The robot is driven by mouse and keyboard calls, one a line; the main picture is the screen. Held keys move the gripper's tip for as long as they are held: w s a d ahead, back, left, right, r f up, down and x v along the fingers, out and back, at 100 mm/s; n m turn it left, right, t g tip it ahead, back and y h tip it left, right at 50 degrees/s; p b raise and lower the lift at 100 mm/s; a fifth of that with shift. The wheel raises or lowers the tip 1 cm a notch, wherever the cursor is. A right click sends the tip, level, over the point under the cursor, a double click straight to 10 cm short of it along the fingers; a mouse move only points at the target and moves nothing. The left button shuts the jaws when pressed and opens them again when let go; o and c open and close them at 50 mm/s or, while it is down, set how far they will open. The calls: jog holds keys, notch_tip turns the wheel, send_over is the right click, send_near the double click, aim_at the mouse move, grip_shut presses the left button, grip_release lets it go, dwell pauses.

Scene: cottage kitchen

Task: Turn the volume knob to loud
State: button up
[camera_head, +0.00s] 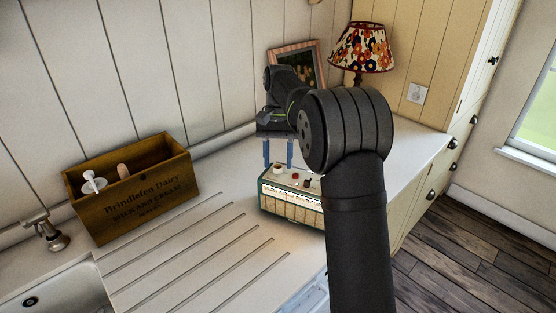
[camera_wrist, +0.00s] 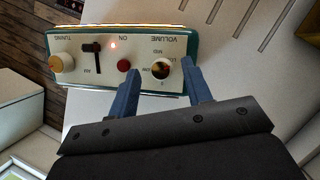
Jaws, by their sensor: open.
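The radio (camera_head: 290,211) stands on the counter, a green case with a cream top panel. In the wrist view the panel (camera_wrist: 203,42) appears upside down. Its volume knob (camera_wrist: 160,70), dark with a pale yellowish part, sits under the VOLUME label; a MID mark shows beside it, and other marks are partly hidden. My gripper (camera_wrist: 161,67) is open, with one blue finger on each side of the volume knob; contact cannot be told. In the head view my gripper (camera_head: 278,164) points down over the radio's left end.
A wooden crate (camera_head: 135,200) stands left on the counter. A lamp (camera_head: 361,48) and picture frame (camera_head: 317,62) stand behind. The grooved drainboard (camera_head: 200,250) is clear.

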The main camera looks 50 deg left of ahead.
notch_tip(320, 180, up, 4)
jog(key=shift+f, duration=0.25)
jog(key=w+d+r, duration=0.5)
jog(key=d+r, duration=0.1)
jog(key=d, duration=0.4)
jog(key=shift+w+d+r, duration=0.2)
jog(key=shift+w+r, duration=0.05)
jog(key=shift+r, duration=0.1)
jog(key=s+a+f, duration=0.1)
jog(key=a+f, duration=0.1)
jog(key=a, duration=0.1)
jog(key=s+a+f, duration=0.2)
jog(key=a, duration=0.1)
jog(key=s+a+f, duration=0.2)
jog(key=a, duration=0.1)
jog(key=shift+a+f, duration=0.2)
jog(key=shift+f, duration=0.05)
jog(key=f, duration=0.2)
jog(key=a+f, duration=0.1)
jog(key=shift+s+f, duration=0.1)
jog(key=shift+s, duration=0.15)
jog(key=shift+f, duration=0.7)
